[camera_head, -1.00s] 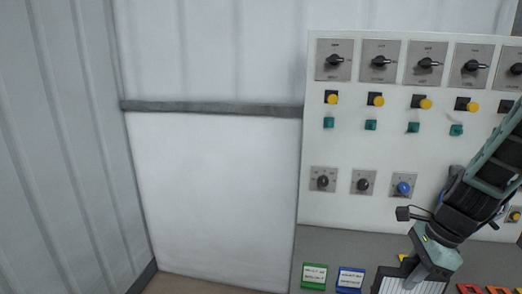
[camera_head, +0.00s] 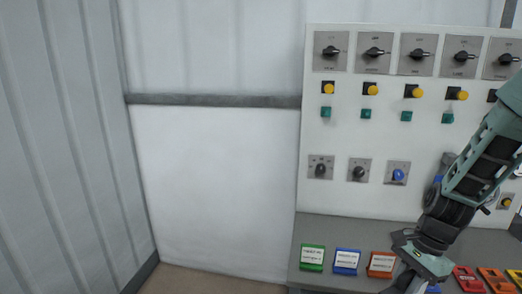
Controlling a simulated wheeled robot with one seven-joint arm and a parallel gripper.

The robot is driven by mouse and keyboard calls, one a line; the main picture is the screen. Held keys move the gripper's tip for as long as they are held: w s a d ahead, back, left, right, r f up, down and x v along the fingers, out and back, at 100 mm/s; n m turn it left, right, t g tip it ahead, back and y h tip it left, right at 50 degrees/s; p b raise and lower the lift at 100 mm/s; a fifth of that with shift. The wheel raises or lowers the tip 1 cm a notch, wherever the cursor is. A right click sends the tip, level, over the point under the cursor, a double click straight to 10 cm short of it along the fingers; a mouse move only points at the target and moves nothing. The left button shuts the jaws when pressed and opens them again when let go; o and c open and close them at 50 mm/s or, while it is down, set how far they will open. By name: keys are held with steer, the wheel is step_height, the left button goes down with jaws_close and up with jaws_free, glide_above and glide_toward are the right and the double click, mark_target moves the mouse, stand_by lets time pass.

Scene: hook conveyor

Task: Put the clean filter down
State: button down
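My gripper (camera_head: 408,280) is at the bottom edge of the head view, above the grey bench top (camera_head: 340,229). It points down and to the left, and its fingertips are cut off or too small to make out. I cannot see a clean filter in the current view. Whether the gripper holds anything is hidden.
A white control panel (camera_head: 432,132) with knobs, yellow buttons and green switches stands behind the bench. A green tag block (camera_head: 312,257), a blue one (camera_head: 346,261) and an orange one (camera_head: 381,264) lie left of my gripper. Red (camera_head: 468,279) and orange blocks lie right of it.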

step_height(320, 180, down, 18)
steer(key=n+g+h+b, duration=0.2)
steer(key=n+b, duration=0.4)
steer(key=n, duration=0.8)
steer(key=shift+w+d+h, duration=0.2)
steer(key=shift+w+h, duration=0.25)
steer(key=shift+h, duration=0.15)
steer(key=shift+r, duration=0.1)
